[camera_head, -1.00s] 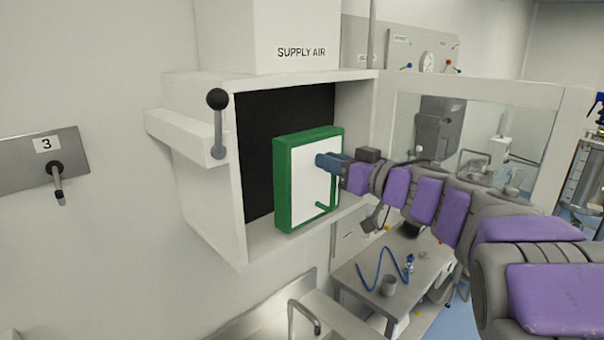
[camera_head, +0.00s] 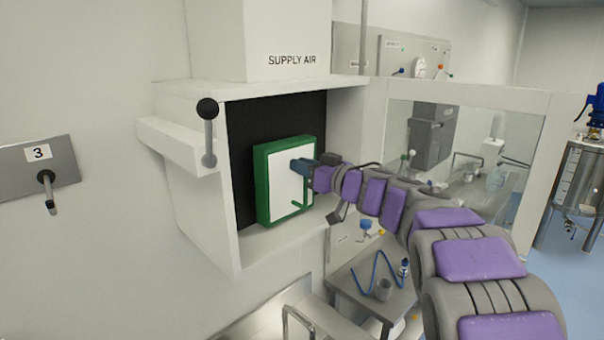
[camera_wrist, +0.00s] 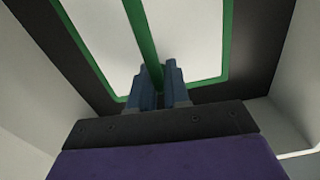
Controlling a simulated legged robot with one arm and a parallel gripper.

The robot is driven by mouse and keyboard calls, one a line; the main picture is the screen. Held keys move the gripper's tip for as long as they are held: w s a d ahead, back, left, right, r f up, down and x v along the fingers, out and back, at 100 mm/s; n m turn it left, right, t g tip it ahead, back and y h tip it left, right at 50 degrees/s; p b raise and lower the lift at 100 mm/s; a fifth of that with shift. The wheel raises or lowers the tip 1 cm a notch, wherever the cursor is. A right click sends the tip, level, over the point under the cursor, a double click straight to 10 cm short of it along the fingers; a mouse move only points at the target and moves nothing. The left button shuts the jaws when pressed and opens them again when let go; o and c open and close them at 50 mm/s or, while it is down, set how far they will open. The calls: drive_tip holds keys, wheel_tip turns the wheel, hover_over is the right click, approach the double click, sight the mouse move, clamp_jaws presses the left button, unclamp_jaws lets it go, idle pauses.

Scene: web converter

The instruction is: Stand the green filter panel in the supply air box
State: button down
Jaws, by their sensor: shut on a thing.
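The green filter panel (camera_head: 262,186), a green frame with a white face, is upright inside the open supply air box (camera_head: 236,258). It stands in front of the box's dark back. My gripper (camera_head: 300,166) reaches in from the right at the panel's face. In the wrist view my gripper (camera_wrist: 160,85) is shut on the green bar (camera_wrist: 141,40) that crosses the white face of the panel. I cannot tell whether the panel's bottom edge rests on the box floor or is slightly above it.
A lever with a black knob (camera_head: 207,108) stands at the box's left front edge. A glass-windowed frame (camera_head: 541,175) is to the right. Below is a small table (camera_head: 345,284) with a blue hose (camera_head: 378,270) and a cup (camera_head: 383,289). A wall plate marked 3 (camera_head: 38,172) is at left.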

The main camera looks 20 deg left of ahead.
drive_tip(key=shift+f, duration=0.7)
drive_tip(key=shift+a, duration=0.3)
drive_tip(key=c, duration=1.3)
unclamp_jaws()
drive_tip(key=shift+a, duration=0.35)
drive_tip(key=shift+o, duration=1)
drive_tip(key=shift+d, duration=0.1)
drive_tip(key=shift+s+d, duration=0.2)
drive_tip(key=shift+d, duration=0.55)
drive_tip(key=b+v, duration=0.1)
drive_tip(key=v, duration=1)
drive_tip(key=shift+s, duration=0.1)
